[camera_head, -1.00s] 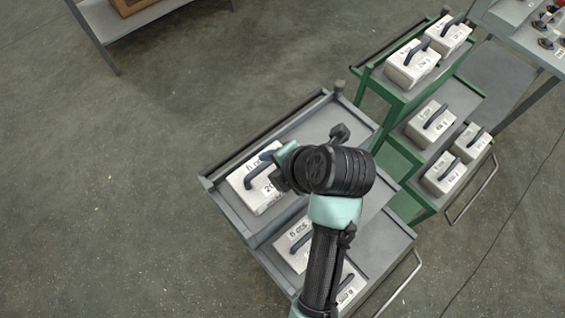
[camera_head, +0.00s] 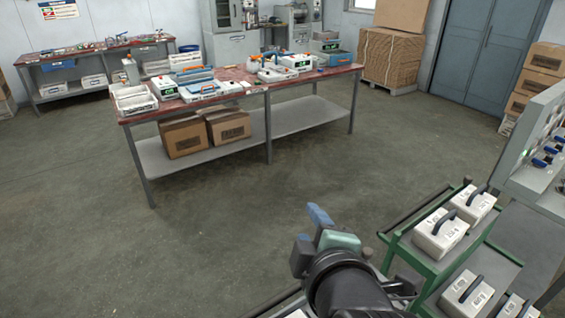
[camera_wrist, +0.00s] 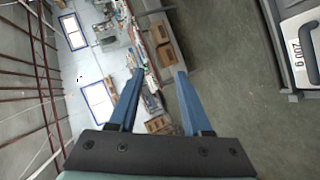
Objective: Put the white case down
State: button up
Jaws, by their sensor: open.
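My gripper (camera_head: 311,236) is open, with nothing between its blue fingers; the wrist view also shows it empty (camera_wrist: 160,74). It is raised at the lower middle of the head view. A white case (camera_wrist: 302,45) with a dark handle and a printed label sits on a grey cart (camera_wrist: 273,30) at the right edge of the wrist view, apart from my fingers. Part of that case is cut off by the frame. In the head view most of the grey cart is below the frame or hidden behind my arm.
A green cart (camera_head: 404,247) at right carries several white cases, including one on its top shelf (camera_head: 440,233). A long red-topped workbench (camera_head: 300,82) holds instruments and boxes, with cardboard cartons (camera_head: 205,132) on its lower shelf. The floor (camera_head: 240,215) between is clear.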

notch_tip(320, 180, up, 21)
jog(key=a+m+t+h, duration=0.1)
jog(key=a+m+t, duration=0.1)
jog(key=m+t, duration=0.65)
jog(key=s+a+r+m+t, duration=0.2)
jog(key=s+r+m+t, duration=0.4)
jog(key=r, duration=0.8)
jog(key=s+m, duration=0.1)
jog(key=s, duration=0.2)
jog(key=shift+s+r+h, duration=0.3)
jog(key=shift+s+r, duration=0.05)
jog(key=shift+s, duration=0.05)
jog(key=shift+a+m, duration=0.1)
jog(key=shift+m, duration=0.15)
